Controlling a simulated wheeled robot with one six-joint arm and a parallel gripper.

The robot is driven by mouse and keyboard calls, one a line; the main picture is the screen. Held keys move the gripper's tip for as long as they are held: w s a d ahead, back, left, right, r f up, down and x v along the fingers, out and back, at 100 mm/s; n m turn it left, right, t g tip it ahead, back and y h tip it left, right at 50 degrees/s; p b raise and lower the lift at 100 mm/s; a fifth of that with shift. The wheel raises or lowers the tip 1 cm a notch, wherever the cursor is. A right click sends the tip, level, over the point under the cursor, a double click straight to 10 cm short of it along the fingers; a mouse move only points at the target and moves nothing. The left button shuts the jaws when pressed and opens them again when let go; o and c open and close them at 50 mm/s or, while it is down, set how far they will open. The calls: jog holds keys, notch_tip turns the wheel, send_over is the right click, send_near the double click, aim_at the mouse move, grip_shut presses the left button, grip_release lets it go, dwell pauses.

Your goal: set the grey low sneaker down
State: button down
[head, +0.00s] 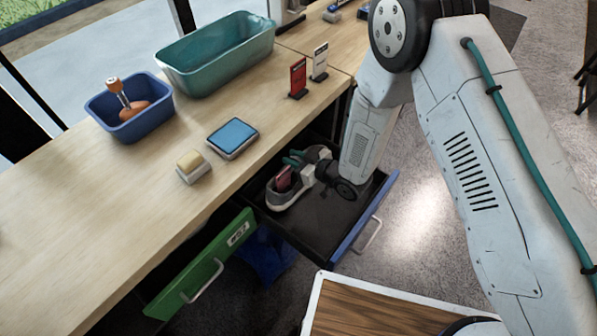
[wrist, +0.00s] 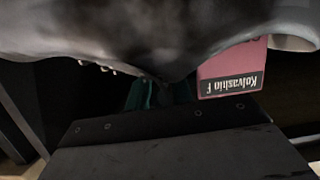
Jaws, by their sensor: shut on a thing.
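The grey low sneaker (head: 285,197) is in the open blue-fronted drawer (head: 325,215), near its left side, with a pale sole. It looks upright; I cannot tell whether its sole touches the drawer floor. A pinkish-red tag (head: 284,178) stands at its opening. My gripper (head: 293,159), with teal fingertips, is shut on the sneaker at its far side. In the wrist view the sneaker (wrist: 140,35) fills the top, with the lettered tag (wrist: 232,72) beside the teal fingers (wrist: 155,93). The contact itself is partly hidden.
A green-fronted drawer (head: 205,262) is also open at left. On the bench are a blue bin (head: 150,128) holding an orange-handled tool, a teal tub (head: 190,75), a blue-topped pad (head: 232,138), a brush-like block (head: 193,167) and red (head: 298,78) and white (head: 320,62) cards.

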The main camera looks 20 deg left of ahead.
jog(key=shift+f, duration=2.35)
jog(key=c, duration=1.2)
grip_release()
jog(key=shift+c, duration=0.2)
jog(key=shift+d, duration=0.1)
jog(key=v, duration=0.7)
jog(key=shift+d+r, duration=0.15)
jog(key=shift+r, duration=0.05)
